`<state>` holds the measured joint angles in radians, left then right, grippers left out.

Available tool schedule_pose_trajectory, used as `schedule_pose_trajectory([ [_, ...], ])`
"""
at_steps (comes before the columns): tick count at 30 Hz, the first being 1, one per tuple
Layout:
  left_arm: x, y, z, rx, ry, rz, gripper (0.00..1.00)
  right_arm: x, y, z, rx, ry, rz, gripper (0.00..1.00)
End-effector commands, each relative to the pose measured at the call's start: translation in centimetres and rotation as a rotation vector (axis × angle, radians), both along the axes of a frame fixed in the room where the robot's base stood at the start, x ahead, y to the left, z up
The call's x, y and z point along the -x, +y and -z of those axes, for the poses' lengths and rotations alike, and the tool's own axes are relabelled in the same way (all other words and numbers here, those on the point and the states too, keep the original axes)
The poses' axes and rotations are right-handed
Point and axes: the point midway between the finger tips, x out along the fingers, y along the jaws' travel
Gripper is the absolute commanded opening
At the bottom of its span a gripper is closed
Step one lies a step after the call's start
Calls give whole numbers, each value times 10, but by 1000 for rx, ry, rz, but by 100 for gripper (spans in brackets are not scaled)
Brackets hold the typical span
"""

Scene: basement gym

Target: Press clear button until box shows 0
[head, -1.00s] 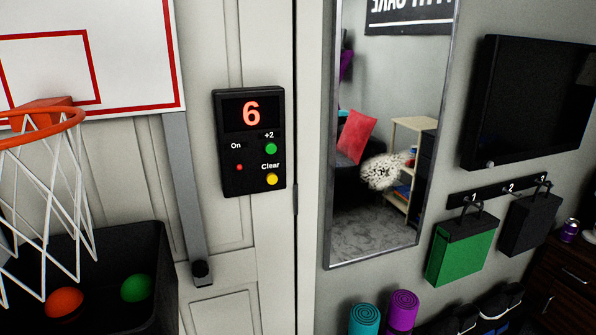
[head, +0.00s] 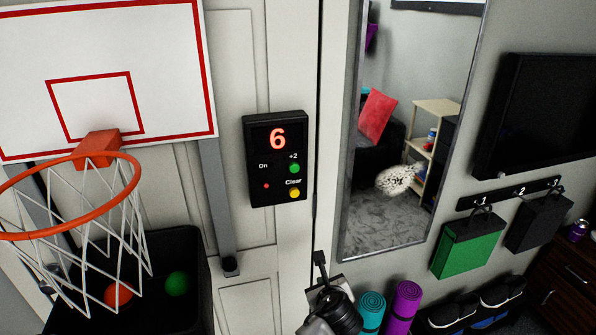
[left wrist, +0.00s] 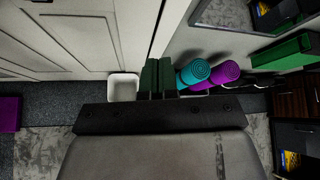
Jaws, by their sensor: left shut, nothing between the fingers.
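The black score box (head: 257,188) hangs on the white door and shows a red 6. Its yellow Clear button (head: 295,193) is at the lower right, under the green +2 button (head: 294,168). A small red On light (head: 266,186) is at the left. My left gripper (head: 320,258) is low in the head view, below and a little right of the box, apart from it. It is shut and empty. Its fingers also show in the left wrist view (left wrist: 158,64), where the box is not seen. My right gripper is in neither view.
A basketball hoop (head: 128,157) and backboard (head: 160,40) are left of the box, above a black bin (head: 190,262) with balls. A tall mirror (head: 400,220) stands to the right. Rolled mats, teal (head: 371,308) and purple (head: 404,300), are right of my left gripper.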

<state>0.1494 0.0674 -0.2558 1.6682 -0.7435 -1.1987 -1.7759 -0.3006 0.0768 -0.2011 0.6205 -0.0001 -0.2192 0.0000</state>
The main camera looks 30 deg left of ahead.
Motion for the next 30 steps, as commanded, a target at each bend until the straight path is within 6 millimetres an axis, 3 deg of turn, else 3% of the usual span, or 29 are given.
schedule_pose_trajectory([
  [1,-4,4,-63,-92,-12,7,0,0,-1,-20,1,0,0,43],
  [3,-2,10,-118,-206,-2,3,0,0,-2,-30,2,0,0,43],
  [6,6,16,-171,-313,18,-13,0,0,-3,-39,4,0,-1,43],
  [9,13,20,-198,-368,35,-28,0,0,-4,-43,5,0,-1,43],
  [12,16,22,-206,-388,45,-33,0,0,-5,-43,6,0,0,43],
  [23,14,24,-204,-389,47,-33,0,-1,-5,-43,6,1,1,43],
  [30,-7,49,-197,-392,49,-34,0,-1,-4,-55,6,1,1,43],
])
